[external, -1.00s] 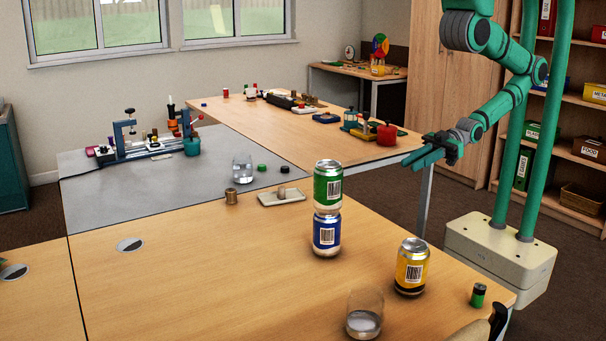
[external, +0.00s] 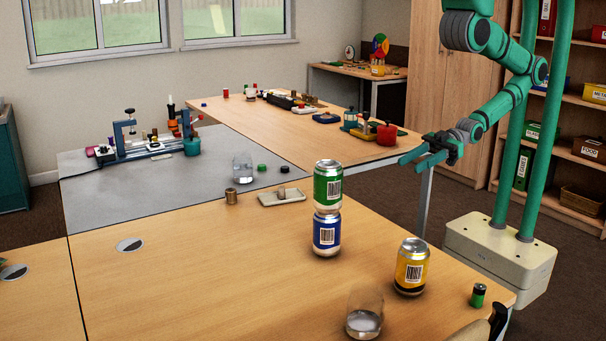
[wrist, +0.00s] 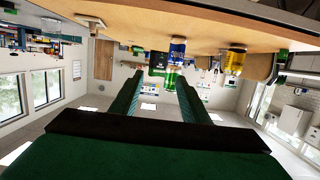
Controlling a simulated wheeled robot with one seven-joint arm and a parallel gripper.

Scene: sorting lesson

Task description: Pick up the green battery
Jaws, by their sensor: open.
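The green battery (external: 478,295), a small cylinder with a dark top, stands upright near the right end of the front wooden table in the external view. I cannot make it out for sure in the wrist view. My gripper (external: 410,165) is open and empty, in the air behind the table, up and to the left of the battery in the picture and well apart from it. In the wrist view the two dark green fingers of my gripper (wrist: 160,77) stand apart with nothing held between them.
A yellow can (external: 411,266) and a clear glass (external: 364,314) stand left of the battery. A green can (external: 327,185) is stacked on a blue can (external: 326,234). A dark curved object (external: 497,318) sits at the front edge near the battery. The table's left part is mostly clear.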

